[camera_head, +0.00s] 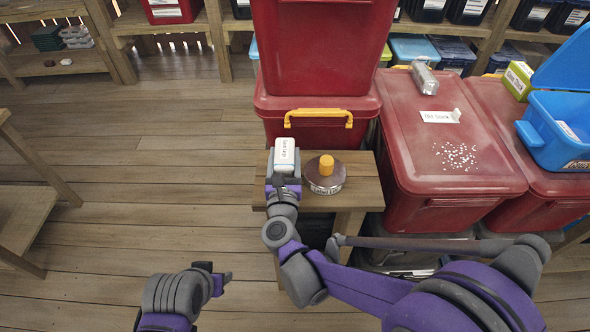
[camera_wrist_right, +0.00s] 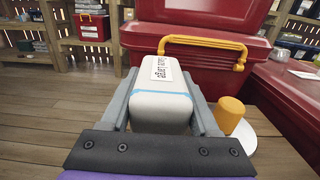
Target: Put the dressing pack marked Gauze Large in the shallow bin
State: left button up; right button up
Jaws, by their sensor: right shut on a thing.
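My right gripper (camera_head: 284,180) is shut on a white pack (camera_head: 285,152) with a printed label, held by its sides above the left end of a small wooden table. In the right wrist view the white pack (camera_wrist_right: 163,100) sits between the two grey fingers; its label seems to end in "Large". A blue bin (camera_head: 548,135) with its blue lid (camera_head: 572,66) raised stands at the right on a red bin; its label is unreadable, and I cannot tell if it is the shallow bin. My left gripper (camera_head: 222,279) is low in front, away from the pack; its jaw opening is unclear.
A brown round container with an orange knob (camera_head: 326,165) stands on the wooden table (camera_head: 350,196), right of the pack. Stacked red bins (camera_head: 322,45) rise behind. A shut red bin (camera_head: 440,100) carries a grey item and white bits. Open floor lies left.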

jog(key=shift+s+f, duration=0.1)
jog(key=shift+f, duration=0.6)
jog(key=shift+f+b, duration=0.35)
jog(key=shift+f, duration=2)
jog(key=shift+f, duration=0.15)
jog(key=o, duration=1.4)
jog(key=shift+r, duration=0.25)
jog(key=s+b, duration=0.2)
jog(key=s, duration=0.9)
jog(key=shift+s, duration=0.4)
